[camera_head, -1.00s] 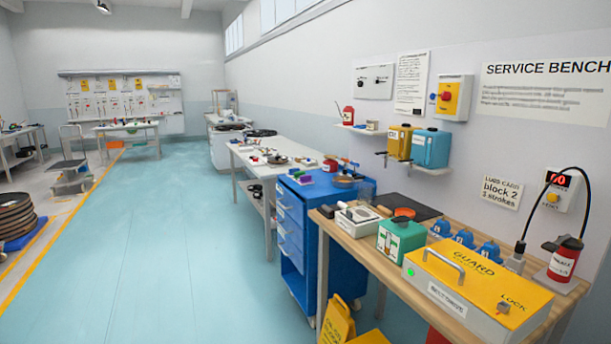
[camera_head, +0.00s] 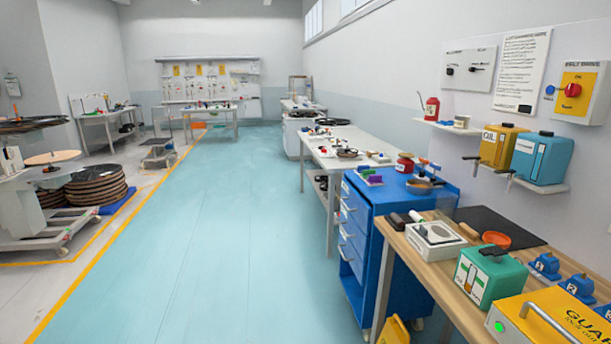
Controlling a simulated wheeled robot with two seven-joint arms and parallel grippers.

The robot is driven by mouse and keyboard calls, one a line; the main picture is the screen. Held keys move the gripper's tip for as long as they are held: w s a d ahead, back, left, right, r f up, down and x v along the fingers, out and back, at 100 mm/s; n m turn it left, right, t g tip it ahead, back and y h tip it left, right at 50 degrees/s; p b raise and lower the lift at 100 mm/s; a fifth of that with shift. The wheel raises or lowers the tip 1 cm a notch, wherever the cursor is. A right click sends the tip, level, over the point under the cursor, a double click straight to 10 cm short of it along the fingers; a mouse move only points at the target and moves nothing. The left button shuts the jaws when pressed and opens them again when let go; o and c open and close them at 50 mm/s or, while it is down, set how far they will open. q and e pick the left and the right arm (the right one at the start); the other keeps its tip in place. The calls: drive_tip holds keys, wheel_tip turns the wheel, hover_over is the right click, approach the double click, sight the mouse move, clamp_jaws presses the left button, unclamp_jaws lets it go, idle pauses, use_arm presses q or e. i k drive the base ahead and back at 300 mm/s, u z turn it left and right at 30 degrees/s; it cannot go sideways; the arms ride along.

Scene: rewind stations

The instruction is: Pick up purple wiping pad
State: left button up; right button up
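A small purple block (camera_head: 375,180), which may be the wiping pad, lies on top of the blue drawer cart (camera_head: 357,232), near its left front corner. A small green item (camera_head: 367,172) lies right beside it. The purple block is small in this view, so its exact shape is hard to tell. Neither of my grippers shows in the head view.
A wooden service bench (camera_head: 405,267) stands at the right, with a teal box (camera_head: 488,277) and a yellow guard box (camera_head: 560,318) on it. A white table (camera_head: 330,143) stands behind the cart. The blue floor (camera_head: 215,230) left of the cart is clear.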

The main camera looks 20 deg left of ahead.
sight(373, 179)
drive_tip(key=u, duration=0.75)
drive_tip(key=i, duration=1.1)
drive_tip(key=u, duration=0.3)
drive_tip(key=i, duration=1.25)
drive_tip(key=z, duration=0.35)
